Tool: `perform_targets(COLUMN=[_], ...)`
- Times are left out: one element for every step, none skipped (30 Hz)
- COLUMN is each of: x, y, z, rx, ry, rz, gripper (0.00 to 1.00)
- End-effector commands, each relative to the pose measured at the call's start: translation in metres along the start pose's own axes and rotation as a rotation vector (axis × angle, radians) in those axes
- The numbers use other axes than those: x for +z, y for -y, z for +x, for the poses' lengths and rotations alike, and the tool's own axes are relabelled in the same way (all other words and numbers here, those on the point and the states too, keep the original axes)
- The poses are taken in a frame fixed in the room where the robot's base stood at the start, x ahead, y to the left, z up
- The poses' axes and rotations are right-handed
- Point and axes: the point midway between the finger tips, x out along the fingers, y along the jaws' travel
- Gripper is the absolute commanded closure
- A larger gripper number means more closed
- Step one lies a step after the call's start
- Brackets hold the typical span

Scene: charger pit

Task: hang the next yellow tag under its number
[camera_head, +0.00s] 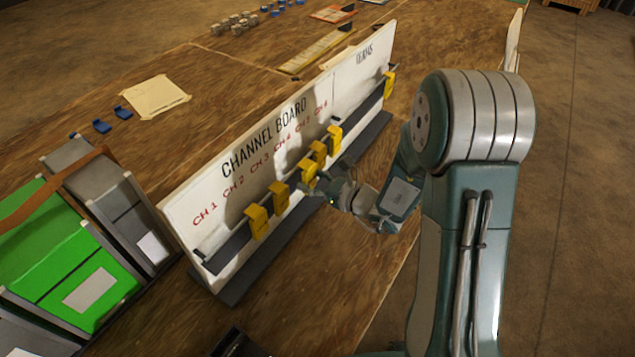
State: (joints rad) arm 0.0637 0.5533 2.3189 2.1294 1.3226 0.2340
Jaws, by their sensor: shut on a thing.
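A dark rail (228,250) runs below the numbers. Yellow tags hang along it: one at the left (257,224), one to its right (279,196), and two close together, (318,154) and (334,137). Another yellow tag (389,86) is at the far right under TEAMS. My gripper (318,189) is at the middle of the rail, shut on a yellow tag (308,171). Whether this tag touches the rail is hard to tell.
Green and grey cases (75,262) stand left of the board. Behind it lie a paper sheet (155,97), blue clips (112,118) and small blocks (235,24). The tabletop in front of the board is mostly clear.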

Motion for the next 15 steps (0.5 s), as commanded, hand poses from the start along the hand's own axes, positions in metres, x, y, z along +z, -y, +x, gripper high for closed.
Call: perform_targets(x=[0.000, 0.000, 0.001, 0.001, 0.001, 0.001, 0.001, 0.002, 0.002, 0.002, 0.002, 0.000, -0.002, -0.004, -0.006], y=[-0.001, -0.001, -0.001, 0.000, 0.000, 0.000, 0.000, -0.001, -0.001, -0.001, -0.001, 0.000, 0.000, 0.000, 0.000], z=[0.004, 0.005, 0.008, 0.009, 0.011, 0.013, 0.015, 0.017, 0.019, 0.021, 0.023, 0.023, 0.023, 0.023, 0.024], rx=[0.002, 0.002, 0.002, 0.002, 0.001, 0.001, 0.001, 0.002, 0.003, 0.003, 0.002, 0.001, 0.000, 0.000, 0.000], ry=[0.000, -0.001, -0.001, 0.000, 0.000, 0.000, 0.000, 0.000, 0.000, 0.000, 0.000, -0.001, -0.001, -0.001, -0.001], rz=[0.000, 0.000, -0.001, -0.001, -0.001, -0.001, 0.000, 0.000, 0.000, 0.000, 0.000, 0.002, 0.002, 0.002, 0.002], gripper=[0.81, 0.81, 0.81, 0.81, 0.81, 0.81, 0.81, 0.81, 0.81, 0.81, 0.81, 0.81, 0.81, 0.81, 0.81])
